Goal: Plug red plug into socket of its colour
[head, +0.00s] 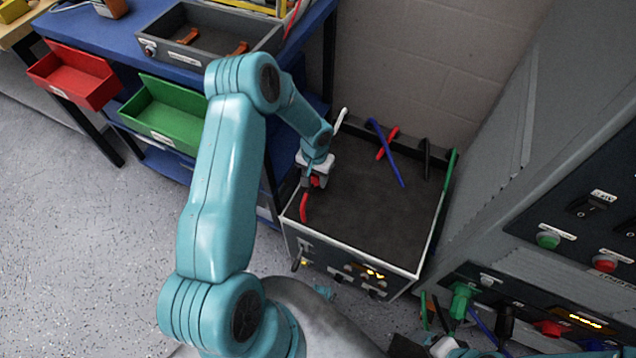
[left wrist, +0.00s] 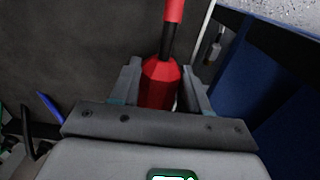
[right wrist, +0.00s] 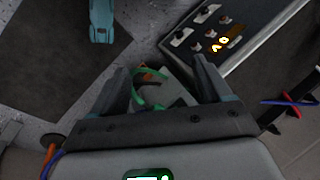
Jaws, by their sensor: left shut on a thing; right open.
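My left gripper (head: 314,180) is shut on the red plug (head: 315,182), above the front left part of a dark-topped box. In the left wrist view the red plug (left wrist: 160,82) sits between the fingers, with its red cable (left wrist: 174,10) leading away from them. The red cable also hangs below the gripper in the head view (head: 304,207). A red socket or fitting (head: 548,328) shows on the grey cabinet's lower panel, partly cut off. My right gripper (right wrist: 160,75) is open and empty in its wrist view.
A green plug (head: 462,298) and a black plug (head: 505,322) are at the cabinet panel. A blue bench with red (head: 75,75) and green (head: 165,112) bins stands left. The floor (head: 80,240) is clear.

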